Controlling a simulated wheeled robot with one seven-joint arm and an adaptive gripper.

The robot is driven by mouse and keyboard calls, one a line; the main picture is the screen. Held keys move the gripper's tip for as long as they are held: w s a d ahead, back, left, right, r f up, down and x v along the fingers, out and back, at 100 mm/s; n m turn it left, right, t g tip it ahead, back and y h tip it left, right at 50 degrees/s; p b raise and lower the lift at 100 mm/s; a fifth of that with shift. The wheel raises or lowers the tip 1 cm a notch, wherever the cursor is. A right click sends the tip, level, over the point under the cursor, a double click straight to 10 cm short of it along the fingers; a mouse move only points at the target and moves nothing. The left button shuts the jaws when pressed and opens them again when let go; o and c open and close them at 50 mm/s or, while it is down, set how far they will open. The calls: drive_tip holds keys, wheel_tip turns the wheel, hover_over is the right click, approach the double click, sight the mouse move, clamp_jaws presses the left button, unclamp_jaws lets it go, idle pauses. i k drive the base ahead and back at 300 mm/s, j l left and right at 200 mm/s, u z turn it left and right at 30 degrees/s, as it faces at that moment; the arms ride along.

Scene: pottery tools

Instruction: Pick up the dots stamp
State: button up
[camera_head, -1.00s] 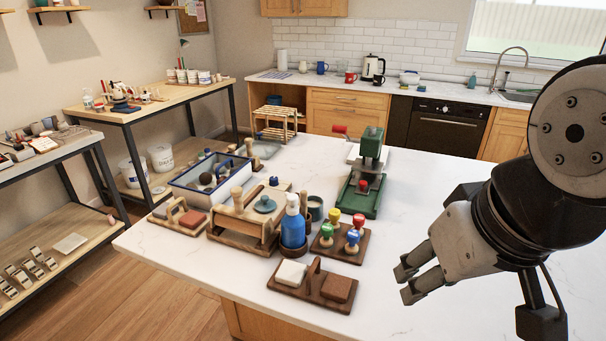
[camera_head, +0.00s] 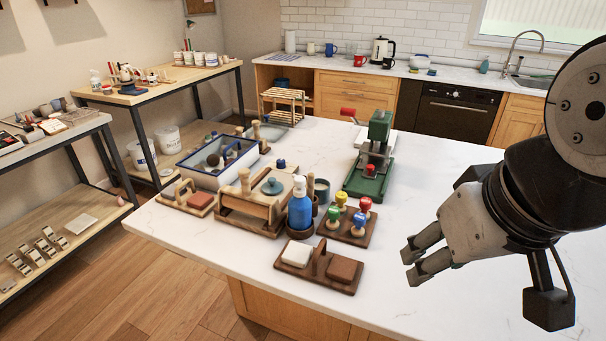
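Several stamps with round coloured knobs stand upright in a wooden holder (camera_head: 368,238) on the white island counter. The knobs are green (camera_head: 333,214), yellow (camera_head: 341,198), red (camera_head: 365,204) and blue (camera_head: 359,219). Their stamping faces are hidden, so I cannot tell which one is the dots stamp. My gripper (camera_head: 411,265) is to the right of the holder, apart from it and empty. Its two fingers show a gap between them and point left.
A wooden tray (camera_head: 318,284) with a handle and two blocks lies in front. A green press (camera_head: 372,175) stands behind. The counter's right side is bare.

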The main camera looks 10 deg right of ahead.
sight(365, 203)
drive_tip(key=i+j+z, duration=0.25)
drive_tip(key=j, duration=0.15)
drive_tip(key=i+j+z, duration=0.1)
drive_tip(key=j+z, duration=0.15)
drive_tip(key=i+j+z, duration=0.1)
drive_tip(key=j+z, duration=0.15)
drive_tip(key=j, duration=0.3)
drive_tip(key=j+z, duration=0.25)
drive_tip(key=j, duration=0.2)
drive_tip(key=i, duration=0.05)
